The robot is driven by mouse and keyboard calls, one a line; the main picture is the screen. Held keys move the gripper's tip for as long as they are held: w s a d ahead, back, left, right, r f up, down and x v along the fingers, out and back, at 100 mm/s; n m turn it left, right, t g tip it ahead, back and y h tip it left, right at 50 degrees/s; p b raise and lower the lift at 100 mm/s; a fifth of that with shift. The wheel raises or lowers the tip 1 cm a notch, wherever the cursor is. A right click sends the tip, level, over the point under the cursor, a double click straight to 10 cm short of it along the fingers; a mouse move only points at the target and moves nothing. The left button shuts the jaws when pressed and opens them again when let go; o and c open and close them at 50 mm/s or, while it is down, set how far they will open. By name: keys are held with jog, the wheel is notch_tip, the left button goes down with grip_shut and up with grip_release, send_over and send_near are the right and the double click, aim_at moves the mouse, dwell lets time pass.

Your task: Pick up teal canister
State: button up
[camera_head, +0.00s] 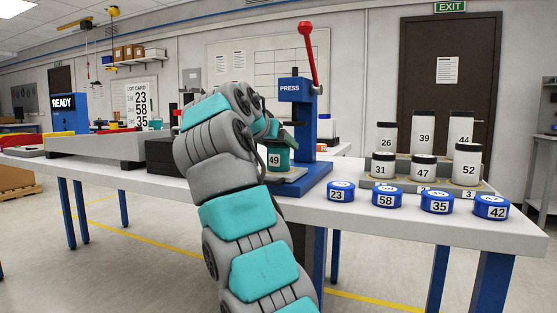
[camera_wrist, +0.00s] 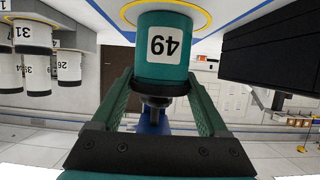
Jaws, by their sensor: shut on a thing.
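The teal canister (camera_head: 279,159) with a white label reading 49 stands upright on the base of the blue press. It also shows in the wrist view (camera_wrist: 163,62), upside down, with its foot inside a yellow ring. My gripper (camera_wrist: 160,80) has a green finger on each side of the canister and is shut on it near its dark-rimmed top. In the head view my gripper (camera_head: 274,133) is at the canister's top, partly hidden by my arm.
The press (camera_head: 295,115) has a raised red lever (camera_head: 307,50) close behind the canister. To the right are blue lids, such as lid 23 (camera_head: 341,190), and several white canisters (camera_head: 423,168). A black box (camera_head: 163,157) and a grey conveyor (camera_head: 95,146) lie left.

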jog(key=shift+c, duration=1)
jog(key=shift+r, duration=0.1)
